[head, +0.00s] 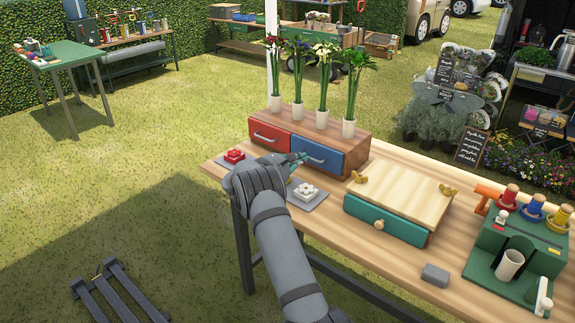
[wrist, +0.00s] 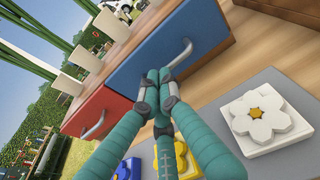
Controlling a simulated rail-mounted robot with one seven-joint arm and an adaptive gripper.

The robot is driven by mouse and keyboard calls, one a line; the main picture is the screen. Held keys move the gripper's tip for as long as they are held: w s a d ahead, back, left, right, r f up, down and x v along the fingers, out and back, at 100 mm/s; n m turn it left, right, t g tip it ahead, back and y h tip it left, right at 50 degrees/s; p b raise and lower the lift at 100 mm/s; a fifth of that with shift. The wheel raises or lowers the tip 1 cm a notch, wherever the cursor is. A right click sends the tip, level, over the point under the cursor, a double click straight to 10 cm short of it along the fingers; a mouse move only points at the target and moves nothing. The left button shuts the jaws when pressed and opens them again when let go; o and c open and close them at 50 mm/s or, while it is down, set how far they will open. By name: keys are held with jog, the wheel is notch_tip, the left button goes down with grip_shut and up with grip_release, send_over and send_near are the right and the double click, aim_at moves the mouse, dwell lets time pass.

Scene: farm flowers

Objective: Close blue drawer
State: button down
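The blue drawer (head: 318,157) is the right one of two in a wooden box on the table. Its front looks nearly flush with the red drawer beside it; a small gap is hard to judge. In the wrist view the blue front (wrist: 160,60) fills the upper middle, with its curved metal handle (wrist: 181,56). My gripper (head: 300,157) is in front of the blue drawer. Its teal fingers (wrist: 160,78) are together with nothing seen between them, tips close to the lower left of the handle. Whether they touch the front cannot be told.
The red drawer (head: 270,136) is to the left, and vases with flowers (head: 322,118) stand on the box. Grey mats with a red flower piece (head: 234,156) and a white flower piece (head: 306,192) lie in front. A wooden box with a green drawer (head: 385,222) stands to the right.

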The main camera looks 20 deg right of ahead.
jog(key=v, duration=1.3)
jog(key=shift+a+b, duration=0.25)
jog(key=shift+b, duration=0.05)
jog(key=shift+d, duration=0.1)
jog(key=x, duration=1.4)
jog(key=shift+s+a+p, duration=0.15)
jog(key=shift+a+p, duration=0.05)
jog(key=shift+p, duration=0.1)
